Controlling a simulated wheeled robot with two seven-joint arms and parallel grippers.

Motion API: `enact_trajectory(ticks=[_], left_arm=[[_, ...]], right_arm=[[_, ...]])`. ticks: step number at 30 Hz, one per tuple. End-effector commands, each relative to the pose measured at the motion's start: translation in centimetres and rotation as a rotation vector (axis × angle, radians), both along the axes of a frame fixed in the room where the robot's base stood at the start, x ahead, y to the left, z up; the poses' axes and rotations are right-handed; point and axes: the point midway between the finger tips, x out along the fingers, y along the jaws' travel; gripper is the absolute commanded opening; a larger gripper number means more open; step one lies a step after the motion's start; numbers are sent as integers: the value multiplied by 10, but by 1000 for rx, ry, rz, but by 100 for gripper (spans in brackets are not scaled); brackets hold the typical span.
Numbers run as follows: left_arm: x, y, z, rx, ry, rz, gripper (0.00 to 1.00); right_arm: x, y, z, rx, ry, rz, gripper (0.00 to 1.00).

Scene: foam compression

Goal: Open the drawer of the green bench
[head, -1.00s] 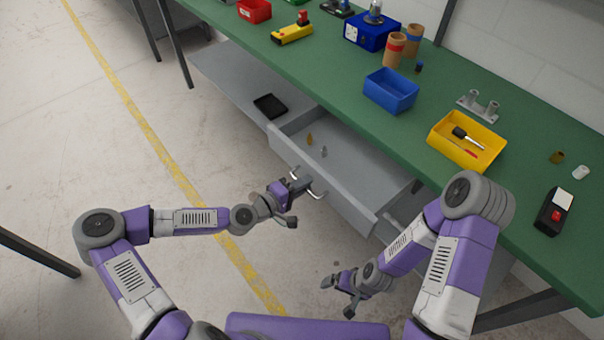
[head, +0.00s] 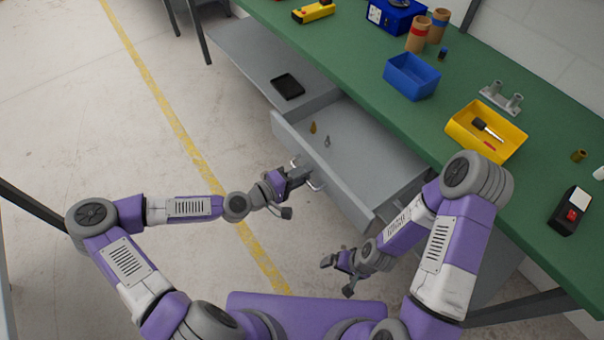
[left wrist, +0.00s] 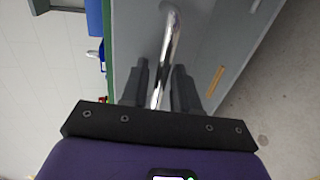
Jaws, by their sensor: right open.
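The drawer (head: 345,172) of the green bench (head: 372,92) is pulled well out, its grey inside showing. A small brass piece (head: 313,127) and a small grey piece (head: 327,141) lie in it. My left gripper (head: 300,178) is shut on the drawer's metal handle (head: 316,184). In the left wrist view the handle bar (left wrist: 170,40) passes between the two dark fingers (left wrist: 161,88). My right gripper (head: 338,274) is open and empty, low over the floor in front of the drawer's right end.
On the bench stand a blue bin (head: 412,76), a yellow bin (head: 486,132), cardboard tubes (head: 418,35) and a black box with a red button (head: 569,211). A black tray (head: 288,86) lies on the grey shelf left of the drawer. The floor in front is clear.

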Motion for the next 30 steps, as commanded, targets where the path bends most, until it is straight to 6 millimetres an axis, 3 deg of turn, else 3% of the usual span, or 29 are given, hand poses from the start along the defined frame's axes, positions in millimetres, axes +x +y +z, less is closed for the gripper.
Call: enact_trajectory(ticks=[8,21,30], left_arm=[[-1,3,1,0,0,2,30],[-36,45,13,-1,2,5,30],[-48,56,16,-1,-1,1,30]], right_arm=[[0,0,1,0,0,0,100],[0,0,15,0,0,0,100],[0,0,18,0,0,0,100]])
